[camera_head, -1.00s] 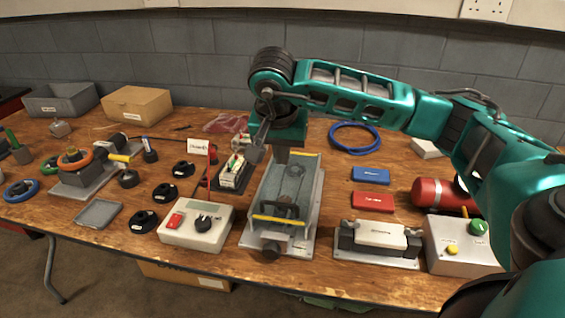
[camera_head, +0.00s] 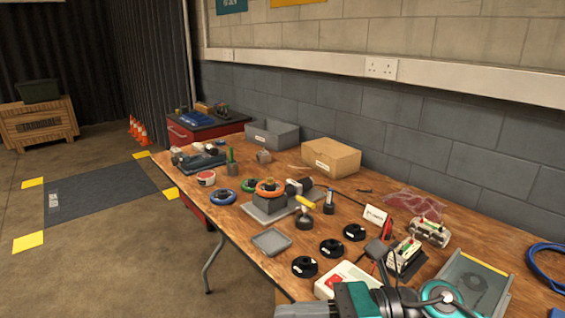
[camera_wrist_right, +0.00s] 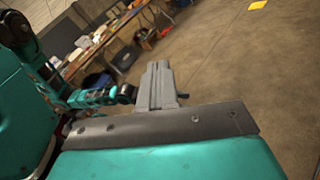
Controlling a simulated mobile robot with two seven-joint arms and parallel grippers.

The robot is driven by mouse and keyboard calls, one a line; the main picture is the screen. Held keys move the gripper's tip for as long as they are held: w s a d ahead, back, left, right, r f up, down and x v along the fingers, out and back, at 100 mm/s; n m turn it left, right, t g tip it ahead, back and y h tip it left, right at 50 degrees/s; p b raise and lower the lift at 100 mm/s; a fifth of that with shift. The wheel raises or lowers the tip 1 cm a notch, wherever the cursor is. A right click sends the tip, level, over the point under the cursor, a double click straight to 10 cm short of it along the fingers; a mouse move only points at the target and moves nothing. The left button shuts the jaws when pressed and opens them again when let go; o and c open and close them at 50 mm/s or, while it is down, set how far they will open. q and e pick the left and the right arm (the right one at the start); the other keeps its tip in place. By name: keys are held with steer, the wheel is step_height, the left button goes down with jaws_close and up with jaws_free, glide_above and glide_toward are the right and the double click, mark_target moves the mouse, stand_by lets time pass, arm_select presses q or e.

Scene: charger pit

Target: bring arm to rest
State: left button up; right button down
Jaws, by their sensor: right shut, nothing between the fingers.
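My right gripper (camera_wrist_right: 157,88) shows in the right wrist view as grey fingers closed together. They hold nothing and point out over open floor. In the head view a teal and grey arm part (camera_head: 365,300) crosses the bottom edge in front of the table (camera_head: 235,235). In the right wrist view a teal arm link with a dark end (camera_wrist_right: 100,97) shows left of the fingers.
The table holds black round holders (camera_head: 331,248), a grey tray (camera_head: 271,242), a cardboard box (camera_head: 331,157), a grey bin (camera_head: 272,134) and a white control box (camera_head: 345,280) near the arm.

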steer(key=w+d+f+m+t+h+p, duration=0.1)
steer(key=w+d+f+m+t+h, duration=0.2)
steer(key=m+t, duration=0.85)
steer(key=w+d+f+m+t+h, duration=0.15)
steer(key=d+m+t, duration=0.3)
steer(key=m, duration=1.35)
steer(key=s+d+f+m+g+h, duration=0.2)
steer(key=s+d+f+m+h, duration=0.2)
steer(key=f+m, duration=0.4)
steer(key=s+d+f+m+g+h+p, duration=0.1)
steer(key=s+d+f+m+g+h, duration=0.2)
steer(key=s+f+m+h, duration=0.3)
step_height(320, 180, down, 5)
steer(key=d+m, duration=0.1)
steer(key=m, duration=0.2)
steer(key=shift+s, duration=0.3)
steer(key=shift+d+f+m+h, duration=0.1)
steer(key=shift+m+h, duration=0.15)
